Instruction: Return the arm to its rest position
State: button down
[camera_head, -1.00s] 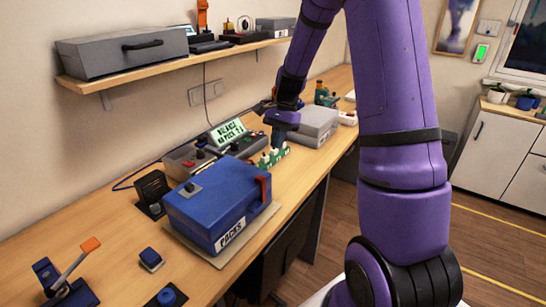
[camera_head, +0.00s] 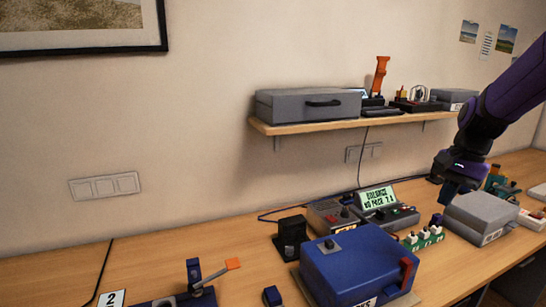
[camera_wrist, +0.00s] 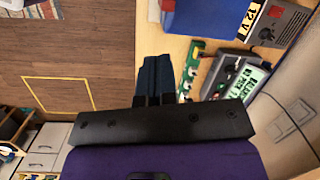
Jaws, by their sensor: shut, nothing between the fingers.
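My purple arm enters from the right in the head view. My gripper (camera_head: 447,195) hangs at its end above the bench, near the grey box (camera_head: 480,217) and the green board with white-topped parts (camera_head: 423,238). In the wrist view its two dark fingers (camera_wrist: 155,75) lie together with nothing between them. The fingers look clear of the objects beyond, though the exact height cannot be told.
A blue case (camera_head: 355,262) stands in front on the bench. A console with a lit green display (camera_head: 377,198) is behind it. A wall shelf (camera_head: 290,127) carries a grey case (camera_head: 308,105). Open floor (camera_wrist: 90,55) shows in the wrist view.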

jog(key=s+a+r+n+t+h, duration=0.1)
jog(key=s+a+r+n, duration=0.1)
jog(key=s, duration=0.5)
jog(key=s+a+r+n+t, duration=0.2)
jog(key=s+a+r+n, duration=0.1)
jog(key=s, duration=0.4)
jog(key=s+a+r+n+t+h, duration=0.1)
jog(key=s+a+r+n+t, duration=0.1)
jog(key=s, duration=0.5)
jog(key=a+r+n, duration=0.1)
jog(key=r+n, duration=0.1)
jog(key=n, duration=0.1)
jog(key=shift+s+a+h, duration=0.2)
jog(key=shift+s+h, duration=0.05)
jog(key=shift+h, duration=0.05)
